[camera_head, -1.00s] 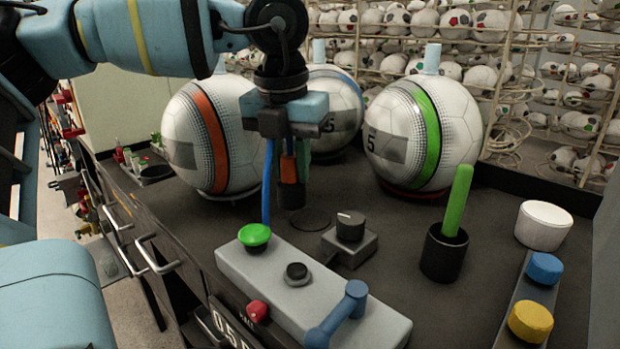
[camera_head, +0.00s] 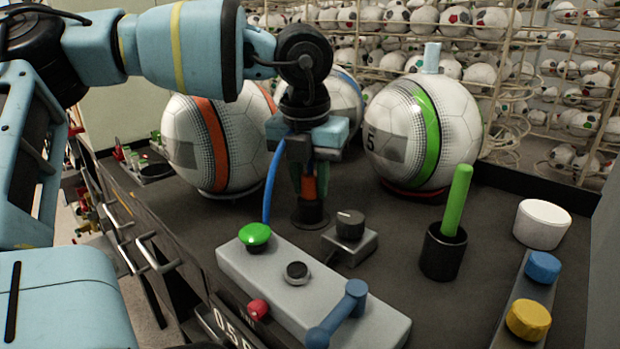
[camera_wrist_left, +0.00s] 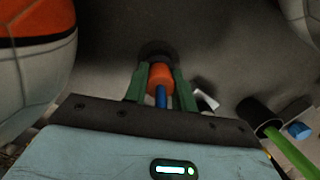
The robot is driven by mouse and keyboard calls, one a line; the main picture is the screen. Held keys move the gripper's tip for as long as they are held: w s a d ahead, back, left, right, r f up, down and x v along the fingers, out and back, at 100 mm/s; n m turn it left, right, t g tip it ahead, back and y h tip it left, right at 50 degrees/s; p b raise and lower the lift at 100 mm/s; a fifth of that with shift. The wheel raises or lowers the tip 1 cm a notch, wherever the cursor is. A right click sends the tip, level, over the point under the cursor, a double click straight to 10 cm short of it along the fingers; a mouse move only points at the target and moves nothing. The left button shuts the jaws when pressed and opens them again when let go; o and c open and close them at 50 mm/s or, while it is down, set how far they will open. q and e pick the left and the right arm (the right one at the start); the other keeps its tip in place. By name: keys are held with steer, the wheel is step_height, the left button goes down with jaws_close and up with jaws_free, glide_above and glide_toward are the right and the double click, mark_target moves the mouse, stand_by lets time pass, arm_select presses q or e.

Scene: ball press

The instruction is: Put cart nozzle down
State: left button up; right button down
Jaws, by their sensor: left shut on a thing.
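The nozzle (camera_head: 309,188) has an orange body and a dark lower end, with a blue hose (camera_head: 270,185) running to it. My left gripper (camera_head: 309,180) is shut on the nozzle and holds it upright, its lower end at the dark round spot on the worktop. Whether it touches the surface I cannot tell. In the left wrist view, the green fingers (camera_wrist_left: 160,92) flank the orange nozzle body (camera_wrist_left: 160,76), and its dark end lies beyond. My right gripper is not in view.
A grey control panel (camera_head: 330,294) with a green button and blue lever stands in front. A knob box (camera_head: 349,245) is close right of the nozzle. Large balls with orange (camera_head: 208,150) and green (camera_head: 430,130) stripes stand behind. A black cup (camera_head: 443,255) holds a green stick.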

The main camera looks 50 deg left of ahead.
mark_target(306, 205)
arm_select(q)
steer(key=shift+f, duration=0.2)
steer(key=o, duration=1)
steer(key=shift+o, duration=0.2)
steer(key=shift+r, duration=0.15)
step_height(306, 205, up, 12)
steer(key=s+d, duration=0.1)
steer(key=shift+s+p, duration=0.3)
